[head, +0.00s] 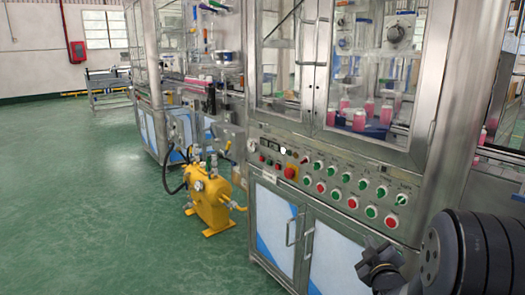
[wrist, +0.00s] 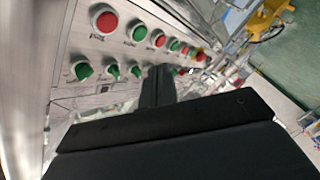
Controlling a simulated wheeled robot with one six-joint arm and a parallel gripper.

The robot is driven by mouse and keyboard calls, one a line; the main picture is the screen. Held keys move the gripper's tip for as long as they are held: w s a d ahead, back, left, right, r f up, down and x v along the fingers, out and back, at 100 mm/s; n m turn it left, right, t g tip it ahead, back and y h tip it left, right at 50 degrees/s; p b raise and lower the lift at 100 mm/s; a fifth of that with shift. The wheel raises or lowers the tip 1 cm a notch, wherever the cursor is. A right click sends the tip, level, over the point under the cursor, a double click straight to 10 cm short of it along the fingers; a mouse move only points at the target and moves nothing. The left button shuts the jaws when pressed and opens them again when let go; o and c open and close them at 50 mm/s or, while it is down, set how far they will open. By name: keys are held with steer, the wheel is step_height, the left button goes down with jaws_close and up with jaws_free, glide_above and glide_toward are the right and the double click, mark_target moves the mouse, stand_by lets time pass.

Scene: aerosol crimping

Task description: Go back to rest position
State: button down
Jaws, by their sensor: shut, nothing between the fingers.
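My gripper (wrist: 158,90) shows dark in the wrist view, its fingers together with nothing between them. It points along the control panel (wrist: 88,45), apart from the buttons as far as I can tell. In the head view part of my dark arm fills the lower right corner, and the panel (head: 325,182) with rows of green and red knobs and a red emergency stop (head: 291,172) is behind it to the left.
The steel crimping machine (head: 428,190) with glass doors and pink cans (head: 359,119) inside stands close to my arm. A yellow pump unit (head: 210,203) stands on the floor at left, also in the wrist view (wrist: 268,18). The green floor (head: 90,220) at far left is clear.

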steer(key=w+d+p, duration=0.1)
steer(key=w+d, duration=0.2)
steer(key=d, duration=0.1)
steer(key=shift+w+d+r+p, duration=0.25)
steer(key=shift+w+d+p, duration=0.1)
steer(key=shift+d+p, duration=0.05)
stand_by(0.7)
steer(key=shift+p, duration=0.8)
